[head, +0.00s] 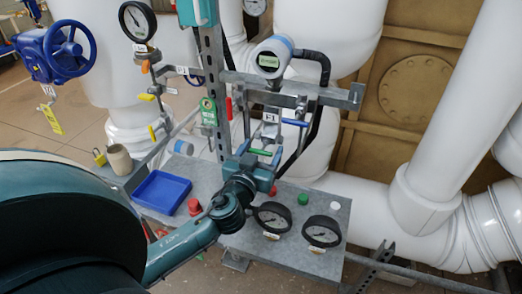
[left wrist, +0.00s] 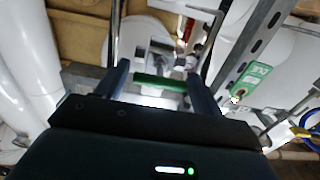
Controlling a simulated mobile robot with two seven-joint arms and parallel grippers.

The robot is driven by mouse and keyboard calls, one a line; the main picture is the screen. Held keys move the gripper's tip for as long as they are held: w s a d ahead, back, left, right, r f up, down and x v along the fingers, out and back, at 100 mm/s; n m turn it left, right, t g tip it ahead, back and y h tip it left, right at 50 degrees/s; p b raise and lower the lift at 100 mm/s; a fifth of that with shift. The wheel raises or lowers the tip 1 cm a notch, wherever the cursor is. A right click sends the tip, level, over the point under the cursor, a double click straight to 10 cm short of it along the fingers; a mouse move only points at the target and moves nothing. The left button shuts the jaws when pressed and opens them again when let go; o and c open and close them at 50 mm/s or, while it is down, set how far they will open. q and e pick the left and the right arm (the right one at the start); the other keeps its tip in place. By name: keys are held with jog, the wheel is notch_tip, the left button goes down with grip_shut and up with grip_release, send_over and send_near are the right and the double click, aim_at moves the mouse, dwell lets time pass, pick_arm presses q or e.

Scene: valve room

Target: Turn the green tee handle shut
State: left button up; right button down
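The green tee handle (head: 260,152) is a short bar on the small pipework below the grey bracket, lying roughly crosswise. My left gripper (head: 262,158) is at the handle, reaching from the lower left. In the left wrist view the green handle (left wrist: 160,82) lies between the two spread fingers of my left gripper (left wrist: 158,88), its ends close to them. I cannot tell whether either finger touches it. The fingers are open. My right gripper is in neither view.
Blue lever handles (head: 294,122) and a red handle (head: 229,108) are close by. A green tag (head: 208,112) hangs left of the upright post. Below are a blue tray (head: 162,191), gauges (head: 322,231) and buttons on a grey panel. White pipes stand behind.

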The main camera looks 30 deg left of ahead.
pick_arm(q)
jog(key=c, duration=0.8)
